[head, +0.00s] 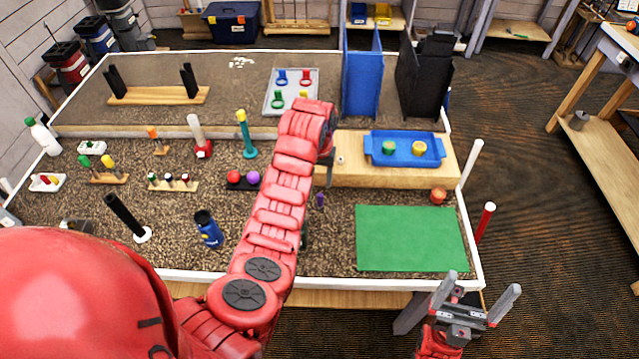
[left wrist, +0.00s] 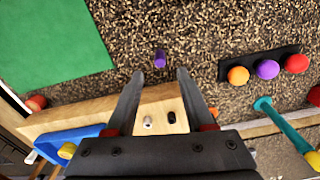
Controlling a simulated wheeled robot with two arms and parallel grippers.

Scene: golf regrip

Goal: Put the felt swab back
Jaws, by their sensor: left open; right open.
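No thing is plainly a felt swab; I cannot tell which one it is. A small upright purple piece (head: 320,198) stands on the speckled surface; in the left wrist view it (left wrist: 160,58) lies just beyond and between my open fingertips. A short white peg (head: 340,160) is at the left end of the wooden block (head: 400,176); in the left wrist view the peg (left wrist: 148,122) sits beside a dark hole. My left gripper (left wrist: 161,74) is open and empty above the block's end; my arm partly hides it in the head view. My right gripper (head: 482,284) is open and empty off the table's front right.
A blue tray (head: 376,160) with green and yellow pieces stands on the block. A green mat (head: 410,238) lies in front. Left of my arm are red and purple balls in a black holder (head: 243,187), a teal stand (head: 250,153) and a blue bottle (head: 208,229).

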